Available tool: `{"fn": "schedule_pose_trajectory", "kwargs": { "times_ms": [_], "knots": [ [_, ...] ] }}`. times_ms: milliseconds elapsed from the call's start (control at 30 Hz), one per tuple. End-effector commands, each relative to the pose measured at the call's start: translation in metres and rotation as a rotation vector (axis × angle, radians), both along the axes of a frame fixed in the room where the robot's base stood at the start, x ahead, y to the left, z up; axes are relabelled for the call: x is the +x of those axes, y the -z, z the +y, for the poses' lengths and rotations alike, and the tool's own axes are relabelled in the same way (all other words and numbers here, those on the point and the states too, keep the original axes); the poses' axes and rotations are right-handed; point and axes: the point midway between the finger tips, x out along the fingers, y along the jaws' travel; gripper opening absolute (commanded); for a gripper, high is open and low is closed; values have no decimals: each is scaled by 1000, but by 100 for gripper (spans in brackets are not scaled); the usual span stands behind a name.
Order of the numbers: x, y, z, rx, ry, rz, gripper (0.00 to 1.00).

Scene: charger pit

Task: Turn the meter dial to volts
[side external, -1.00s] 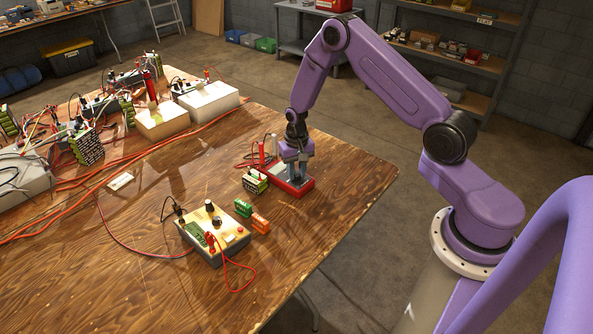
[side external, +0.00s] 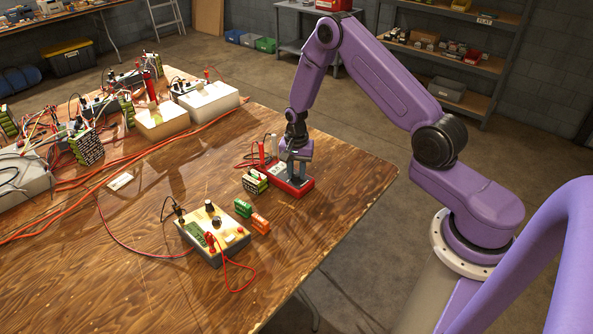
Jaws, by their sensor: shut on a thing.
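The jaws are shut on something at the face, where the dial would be. The dial itself is hidden behind the fingers, so its setting cannot be read. Red leads stand at the meter's left end.
A battery pack (side external: 254,182) stands just left of the meter. Green (side external: 243,208) and orange (side external: 260,223) blocks and a beige control box (side external: 213,234) with knobs are nearer. Wired boxes crowd the table's left. The table's right corner (side external: 375,175) is clear.

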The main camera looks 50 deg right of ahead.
Motion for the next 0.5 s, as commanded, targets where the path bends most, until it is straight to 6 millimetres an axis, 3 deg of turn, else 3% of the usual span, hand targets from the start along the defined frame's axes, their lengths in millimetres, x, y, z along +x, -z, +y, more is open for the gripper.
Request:
{"fn": "schedule_pose_trajectory", "kwargs": {
  "times_ms": [367, 400, 467, 500],
  "knots": [
    [1, 0, 0, -1, 4, -3, 0],
    [1, 0, 0, -1, 3, -3, 34],
    [1, 0, 0, -1, 3, -3, 53],
    [1, 0, 0, -1, 3, -3, 53]
  ]
}}
